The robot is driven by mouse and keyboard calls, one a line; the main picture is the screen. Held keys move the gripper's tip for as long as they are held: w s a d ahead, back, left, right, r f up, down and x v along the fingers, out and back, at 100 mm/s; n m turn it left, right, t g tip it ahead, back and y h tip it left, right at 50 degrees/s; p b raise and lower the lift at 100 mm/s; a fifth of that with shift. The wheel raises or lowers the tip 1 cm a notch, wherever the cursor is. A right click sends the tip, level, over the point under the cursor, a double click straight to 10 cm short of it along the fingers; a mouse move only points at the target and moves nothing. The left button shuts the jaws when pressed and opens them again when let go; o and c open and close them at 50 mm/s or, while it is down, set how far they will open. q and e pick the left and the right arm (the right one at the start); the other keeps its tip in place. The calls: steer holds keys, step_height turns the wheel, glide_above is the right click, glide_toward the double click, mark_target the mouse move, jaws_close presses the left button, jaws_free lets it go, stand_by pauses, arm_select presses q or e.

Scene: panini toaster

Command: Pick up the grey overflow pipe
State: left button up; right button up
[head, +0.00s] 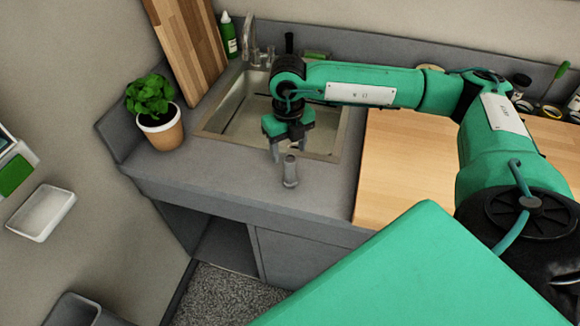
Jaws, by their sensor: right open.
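The grey overflow pipe (290,172) is a short, slim grey cylinder standing upright on the grey counter (230,175), in front of the sink. My right gripper (287,150) points down just behind and above the pipe, over the sink's front edge. Its fingers are apart with nothing held between them. Whether a finger touches the pipe's top I cannot tell. My left gripper is out of view.
The metal sink (228,112) with its tap (251,45) lies behind. A potted plant (158,123) stands left, and a wooden cutting board (190,45) leans on the wall. A wooden worktop (390,185) is right. The counter around the pipe is clear.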

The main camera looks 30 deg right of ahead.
mark_target(290, 158)
steer(key=shift+f, duration=0.4)
step_height(290, 158, down, 2)
steer(key=shift+s+p, duration=0.1)
steer(key=shift+p, duration=0.8)
step_height(290, 158, down, 3)
steer(key=shift+d+r+p, duration=0.15)
steer(key=shift+r+p, duration=0.05)
steer(key=shift+p, duration=0.15)
steer(key=shift+f, duration=0.45)
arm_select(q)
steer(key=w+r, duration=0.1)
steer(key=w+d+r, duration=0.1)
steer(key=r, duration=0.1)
arm_select(e)
steer(key=c, duration=1.1)
